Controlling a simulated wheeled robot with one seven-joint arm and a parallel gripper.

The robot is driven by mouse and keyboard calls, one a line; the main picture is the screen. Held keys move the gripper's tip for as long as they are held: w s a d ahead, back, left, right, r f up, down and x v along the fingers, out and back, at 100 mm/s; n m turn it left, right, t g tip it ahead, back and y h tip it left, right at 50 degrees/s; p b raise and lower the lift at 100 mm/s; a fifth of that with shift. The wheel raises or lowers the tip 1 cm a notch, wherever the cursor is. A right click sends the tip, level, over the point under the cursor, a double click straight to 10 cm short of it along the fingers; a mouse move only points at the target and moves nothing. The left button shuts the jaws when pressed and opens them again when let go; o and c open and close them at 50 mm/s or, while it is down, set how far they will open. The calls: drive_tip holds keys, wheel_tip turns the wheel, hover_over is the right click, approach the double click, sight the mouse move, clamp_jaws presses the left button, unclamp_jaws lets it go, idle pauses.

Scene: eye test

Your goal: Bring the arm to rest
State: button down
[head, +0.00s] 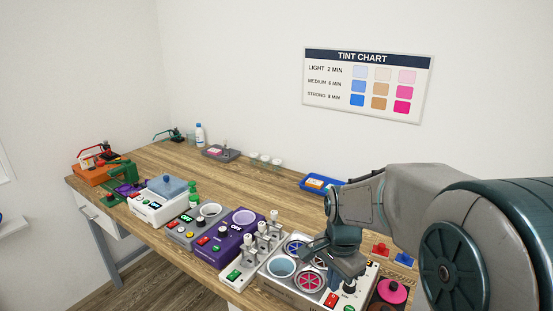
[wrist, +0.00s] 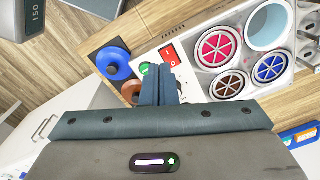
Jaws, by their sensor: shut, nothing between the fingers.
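My gripper (head: 352,282) is at the front right of the wooden workbench (head: 225,165), over the front edge of a silver device. In the wrist view its two fingers (wrist: 158,84) are together with nothing between them. The silver device (wrist: 190,62) has several round wells, with pink, brown and blue spoked inserts and a pale blue cup (wrist: 270,28). A red rocker switch (wrist: 170,53) and a green button lie close beyond the fingertips. My arm hides part of the bench's right side in the head view. I cannot tell whether the fingers touch the device.
A white stand with upright plungers (head: 250,258), a purple device (head: 226,238) and a white box with a blue-grey lid (head: 160,200) line the front edge leftward. A blue tray (head: 322,184) lies behind. The bench's middle is clear. A tint chart (head: 367,83) hangs on the wall.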

drive_tip(key=s+r+n+t, duration=0.1)
drive_tip(key=s+r+n, duration=0.1)
drive_tip(key=s+n, duration=0.4)
drive_tip(key=s+r+n+t, duration=0.2)
drive_tip(key=s+r+n, duration=0.1)
drive_tip(key=s+n, duration=0.3)
drive_tip(key=shift+s+r, duration=0.3)
drive_tip(key=shift+s, duration=0.35)
drive_tip(key=shift+a, duration=0.2)
drive_tip(key=shift+d, duration=0.15)
idle(0.5)
